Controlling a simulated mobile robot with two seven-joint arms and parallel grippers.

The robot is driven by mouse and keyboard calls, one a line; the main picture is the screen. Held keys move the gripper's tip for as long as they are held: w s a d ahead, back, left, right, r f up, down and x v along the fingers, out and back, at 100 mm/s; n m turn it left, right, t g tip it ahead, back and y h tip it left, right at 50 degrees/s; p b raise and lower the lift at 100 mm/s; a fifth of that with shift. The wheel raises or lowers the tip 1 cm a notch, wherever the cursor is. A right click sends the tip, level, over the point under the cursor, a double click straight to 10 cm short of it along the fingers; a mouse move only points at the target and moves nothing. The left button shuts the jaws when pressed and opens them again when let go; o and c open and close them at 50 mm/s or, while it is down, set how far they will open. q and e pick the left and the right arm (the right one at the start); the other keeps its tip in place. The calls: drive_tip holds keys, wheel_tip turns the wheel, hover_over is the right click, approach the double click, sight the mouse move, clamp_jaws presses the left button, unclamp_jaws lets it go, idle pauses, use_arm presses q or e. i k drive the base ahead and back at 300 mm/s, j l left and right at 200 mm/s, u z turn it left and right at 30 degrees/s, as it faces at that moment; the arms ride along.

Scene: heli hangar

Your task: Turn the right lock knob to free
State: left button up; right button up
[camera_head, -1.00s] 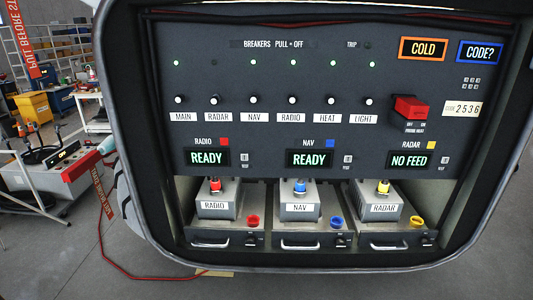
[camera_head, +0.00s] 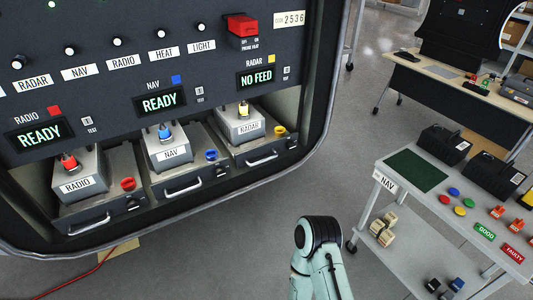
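Three grey drawer units sit in the panel's lower bay, marked RADIO (camera_head: 78,185), NAV (camera_head: 172,155) and RADAR (camera_head: 248,127). Each has a front handle and a coloured cup: red (camera_head: 128,184), blue (camera_head: 211,156) and yellow (camera_head: 280,131). A small dark fitting is below each cup; the one on the RADAR unit (camera_head: 285,146) is farthest right. It is too small to tell whether it is a lock knob or how it is turned. A mint-green link of my arm rises at the bottom centre, apart from the panel. Neither gripper is in view.
The panel reads READY (camera_head: 38,135) for RADIO, READY for NAV and NO FEED (camera_head: 257,79) for RADAR. A grey cart (camera_head: 368,213) with a green mat (camera_head: 416,169), coloured discs and dark boxes stands at right. A desk (camera_head: 410,72) is behind it. Floor between panel and cart is clear.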

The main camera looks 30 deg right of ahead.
sight(291, 145)
drive_tip(key=z, duration=1.35)
drive_tip(key=i+l+u, duration=0.1)
drive_tip(key=i+l, duration=0.15)
drive_tip(key=i, duration=0.1)
